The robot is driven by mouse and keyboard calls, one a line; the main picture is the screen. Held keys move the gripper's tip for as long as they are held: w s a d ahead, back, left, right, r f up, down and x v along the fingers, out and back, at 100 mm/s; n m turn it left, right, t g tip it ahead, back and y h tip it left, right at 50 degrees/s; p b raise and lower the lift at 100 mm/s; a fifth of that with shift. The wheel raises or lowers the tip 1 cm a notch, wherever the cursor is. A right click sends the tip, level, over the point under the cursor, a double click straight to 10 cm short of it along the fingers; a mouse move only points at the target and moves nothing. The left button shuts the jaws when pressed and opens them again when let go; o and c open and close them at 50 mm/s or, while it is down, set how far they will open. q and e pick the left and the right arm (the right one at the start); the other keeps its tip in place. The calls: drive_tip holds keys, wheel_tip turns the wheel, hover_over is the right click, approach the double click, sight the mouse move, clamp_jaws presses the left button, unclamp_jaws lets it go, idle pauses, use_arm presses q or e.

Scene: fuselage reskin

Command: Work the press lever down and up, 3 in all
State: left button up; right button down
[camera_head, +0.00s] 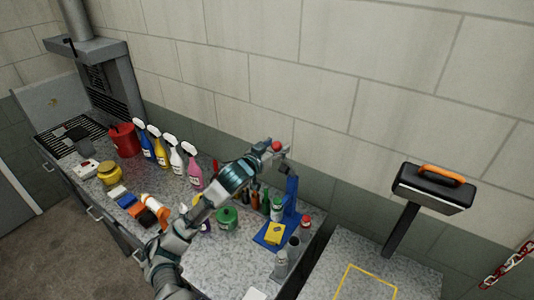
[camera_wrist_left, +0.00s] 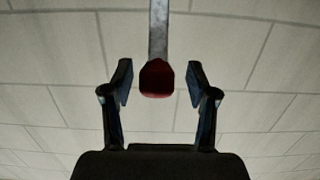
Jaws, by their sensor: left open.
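The press is a blue stand (camera_head: 291,192) with a blue base at the right end of the speckled bench. A yellow block (camera_head: 275,233) sits on its base. The lever's red knob (camera_head: 276,145) is up at the top of the press, and it also shows in the left wrist view (camera_wrist_left: 157,78) at the end of a grey bar. My left gripper (camera_head: 277,147) is at the knob, and in the wrist view its open fingers (camera_wrist_left: 157,85) stand on either side of the knob with gaps on both sides. My right gripper is not in view.
Spray bottles (camera_head: 177,160), a red bucket (camera_head: 124,139) and a green can (camera_head: 227,218) crowd the speckled bench (camera_head: 220,262). Small bottles (camera_head: 265,200) stand close to the press. A black toolbox (camera_head: 432,188) with an orange handle is at the right. The wall is close behind.

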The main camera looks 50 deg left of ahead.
use_arm(q)
drive_tip(key=v, duration=1)
drive_tip(key=shift+s+f, duration=0.2)
drive_tip(key=s+d+f+t+b, duration=0.15)
drive_tip(key=s+b, duration=0.45)
drive_tip(key=b, duration=0.6)
drive_tip(key=p+x, duration=0.4)
drive_tip(key=x, duration=0.1)
drive_tip(key=p+x, duration=0.4)
drive_tip(key=x, duration=0.2)
drive_tip(key=p+x, duration=0.5)
drive_tip(key=shift+w+a+r, duration=0.2)
drive_tip(key=shift+w+r, duration=0.15)
drive_tip(key=shift+w, duration=0.05)
drive_tip(key=shift+y, duration=0.4)
clamp_jaws()
